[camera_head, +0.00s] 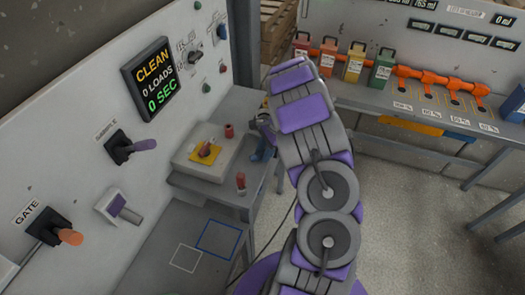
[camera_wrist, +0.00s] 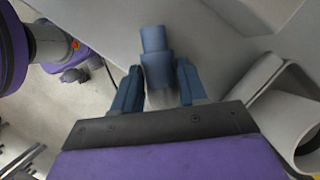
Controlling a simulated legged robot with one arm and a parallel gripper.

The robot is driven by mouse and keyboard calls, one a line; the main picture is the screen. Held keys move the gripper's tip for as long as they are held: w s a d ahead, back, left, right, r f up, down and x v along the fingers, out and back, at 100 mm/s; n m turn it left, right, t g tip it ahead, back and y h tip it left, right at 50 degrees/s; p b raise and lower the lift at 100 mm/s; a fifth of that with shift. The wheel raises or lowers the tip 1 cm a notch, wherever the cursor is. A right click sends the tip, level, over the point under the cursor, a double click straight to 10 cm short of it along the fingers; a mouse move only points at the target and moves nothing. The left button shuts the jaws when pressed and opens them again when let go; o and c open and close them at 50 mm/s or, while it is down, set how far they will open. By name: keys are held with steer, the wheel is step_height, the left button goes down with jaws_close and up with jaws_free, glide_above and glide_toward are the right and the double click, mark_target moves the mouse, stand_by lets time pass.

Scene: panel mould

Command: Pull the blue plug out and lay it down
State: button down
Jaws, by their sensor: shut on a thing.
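The blue plug (camera_wrist: 157,62) stands between the two blue-grey fingers of my gripper (camera_wrist: 160,82) in the wrist view, its narrower end pointing away from me. My gripper is shut on it. In the head view my gripper (camera_head: 266,136) is at the right edge of the grey stand, with a small blue part (camera_head: 260,150) just below it. The arm hides much of that spot. I cannot tell whether the plug still touches a socket. A blue outlined square (camera_head: 219,239) lies empty on the low grey surface, beside a white outlined square (camera_head: 185,257).
The stand carries a box with a yellow plate (camera_head: 206,151) and red pegs (camera_head: 229,131). A wall panel with levers (camera_head: 68,237) and a display (camera_head: 152,80) is at left. A bench with orange valves (camera_head: 440,84) is at right. A pale open tube (camera_wrist: 298,130) is close in the wrist view.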

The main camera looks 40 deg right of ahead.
steer(key=shift+d+f, duration=0.15)
steer(key=shift+d, duration=0.65)
steer(key=shift+a, duration=0.15)
steer(key=c, duration=1)
jaws_free()
steer(key=shift+a, duration=0.3)
steer(key=shift+c, duration=0.2)
steer(key=o, duration=0.3)
steer(key=shift+a+r, duration=0.25)
steer(key=shift+a, duration=0.25)
steer(key=shift+o, duration=1.1)
steer(key=shift+d+f, duration=0.2)
steer(key=shift+d, duration=0.5)
steer(key=shift+d+r, duration=0.15)
steer(key=shift+d, duration=0.05)
steer(key=v, duration=0.2)
steer(key=a+p+v, duration=0.1)
steer(key=v, duration=0.1)
steer(key=p+v, duration=0.1)
steer(key=v, duration=0.2)
steer(key=shift+a+r, duration=0.1)
steer(key=shift+r, duration=0.25)
steer(key=p+v, duration=0.2)
steer(key=v, duration=0.7)
steer(key=shift+d, duration=0.45)
steer(key=shift+r, duration=0.15)
